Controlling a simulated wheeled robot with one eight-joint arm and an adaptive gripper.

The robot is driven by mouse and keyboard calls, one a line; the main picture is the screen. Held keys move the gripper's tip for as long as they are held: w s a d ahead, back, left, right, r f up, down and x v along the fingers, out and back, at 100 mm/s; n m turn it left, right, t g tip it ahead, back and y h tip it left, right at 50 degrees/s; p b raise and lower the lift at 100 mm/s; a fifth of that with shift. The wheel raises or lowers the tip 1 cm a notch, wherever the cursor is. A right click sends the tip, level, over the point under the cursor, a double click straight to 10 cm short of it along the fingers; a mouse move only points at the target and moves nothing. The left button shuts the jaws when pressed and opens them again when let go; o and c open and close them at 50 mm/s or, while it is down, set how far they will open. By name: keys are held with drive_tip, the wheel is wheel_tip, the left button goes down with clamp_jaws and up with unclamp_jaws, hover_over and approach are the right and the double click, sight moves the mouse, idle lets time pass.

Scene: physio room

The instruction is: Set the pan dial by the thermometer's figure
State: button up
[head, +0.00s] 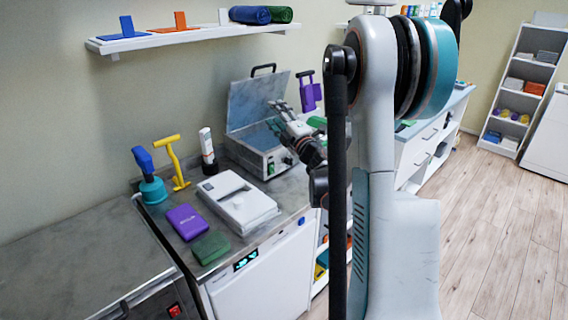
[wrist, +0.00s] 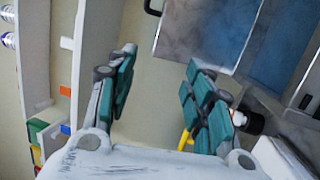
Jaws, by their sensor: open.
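The pan (head: 262,152) is a grey metal box on the counter with its lid (head: 256,98) raised. Its front panel carries a dark dial-like part (head: 271,166) and green parts; the dial's setting is too small to read. My gripper (head: 276,113) is in front of the raised lid, above the pan, apart from the dial as far as I can tell. In the wrist view, my gripper (wrist: 160,75) is open and empty, its teal fingers apart, with grey pan metal (wrist: 205,30) beyond. I cannot pick out a thermometer or its figure for certain.
A lit display (head: 245,261) on the white cabinet is unreadable. A white device (head: 236,202), purple box (head: 187,221), green box (head: 210,247), teal-based blue-handled tool (head: 152,190), yellow tool (head: 175,165) and bottle (head: 207,150) crowd the counter. A shelf (head: 190,35) hangs above.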

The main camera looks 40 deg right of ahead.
drive_tip(key=s+d+f+n+y, duration=0.1)
drive_tip(key=s+d+f+n, duration=0.1)
drive_tip(key=d+f+n, duration=0.3)
drive_tip(key=s+d+f+y, duration=0.1)
drive_tip(key=s+d+f, duration=0.2)
drive_tip(key=f, duration=0.4)
drive_tip(key=n+g+y, duration=0.2)
drive_tip(key=n, duration=0.2)
approach(292, 163)
drive_tip(key=s, duration=0.4)
drive_tip(key=shift+s+d+r+b, duration=0.15)
drive_tip(key=shift+d+r+b, duration=0.15)
drive_tip(key=shift+b, duration=0.1)
drive_tip(key=shift+w+f, duration=0.15)
drive_tip(key=shift+w, duration=0.35)
drive_tip(key=w+b, duration=0.1)
drive_tip(key=w, duration=0.3)
drive_tip(key=w+b, duration=0.1)
drive_tip(key=w, duration=0.3)
drive_tip(key=w+a+b, duration=0.1)
drive_tip(key=w, duration=0.3)
drive_tip(key=shift+w+b, duration=0.35)
drive_tip(key=shift+b, duration=0.05)
drive_tip(key=c, duration=1.1)
